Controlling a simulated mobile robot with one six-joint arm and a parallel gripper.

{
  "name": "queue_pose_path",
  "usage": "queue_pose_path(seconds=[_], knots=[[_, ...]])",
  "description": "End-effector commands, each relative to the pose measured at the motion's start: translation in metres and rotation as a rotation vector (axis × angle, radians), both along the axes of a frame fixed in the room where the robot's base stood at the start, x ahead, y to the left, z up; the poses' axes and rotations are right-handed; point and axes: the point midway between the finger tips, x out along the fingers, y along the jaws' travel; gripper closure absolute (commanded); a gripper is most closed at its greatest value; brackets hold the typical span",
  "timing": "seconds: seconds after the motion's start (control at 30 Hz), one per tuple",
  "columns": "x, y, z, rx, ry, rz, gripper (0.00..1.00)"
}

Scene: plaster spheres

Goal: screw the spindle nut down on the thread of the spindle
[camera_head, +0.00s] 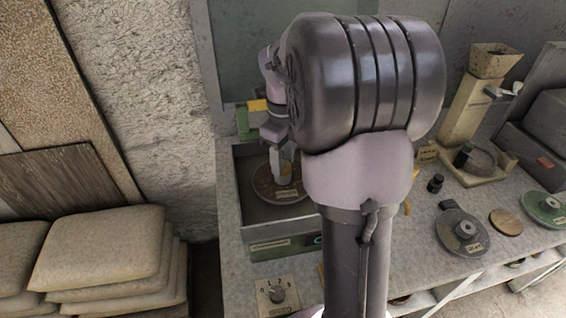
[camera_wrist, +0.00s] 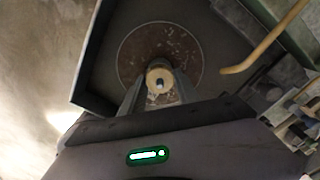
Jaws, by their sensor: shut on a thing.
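My gripper (camera_head: 283,177) points down into the open green-sided machine box (camera_head: 272,247), over the brown disc (camera_head: 262,186). In the wrist view its two grey fingers (camera_wrist: 160,86) are shut around the pale round spindle nut (camera_wrist: 160,69), at the middle of the brown disc (camera_wrist: 190,49). The tip of the spindle (camera_wrist: 159,85) shows in the nut's centre. How far down the thread the nut sits cannot be told. In the head view the nut and spindle are hidden by my gripper.
The box walls (camera_wrist: 88,62) stand close around the disc. A curved tan rod (camera_wrist: 262,48) reaches in from the right. Right on the bench lie a grey disc (camera_head: 455,238), a tan disc (camera_head: 505,222) and a green disc (camera_head: 535,213).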

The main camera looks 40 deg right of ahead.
Motion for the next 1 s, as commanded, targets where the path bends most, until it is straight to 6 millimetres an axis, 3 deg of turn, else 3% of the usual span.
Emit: queue_pose_path(seconds=[0.2, 0.4, 0.43, 0.57, 1.0], knots=[[0.0002, -0.0003, -0.0010, -0.001, 0.000, -0.120, 1.00], [0.0002, -0.0003, 0.0000, -0.001, 0.000, -0.129, 1.00], [0.0002, -0.0003, 0.0000, -0.001, 0.000, -0.128, 0.60], [0.0002, -0.0002, -0.0001, -0.001, 0.000, -0.128, 0.37], [0.0000, -0.0001, -0.0004, 0.000, 0.000, -0.126, 0.37]])
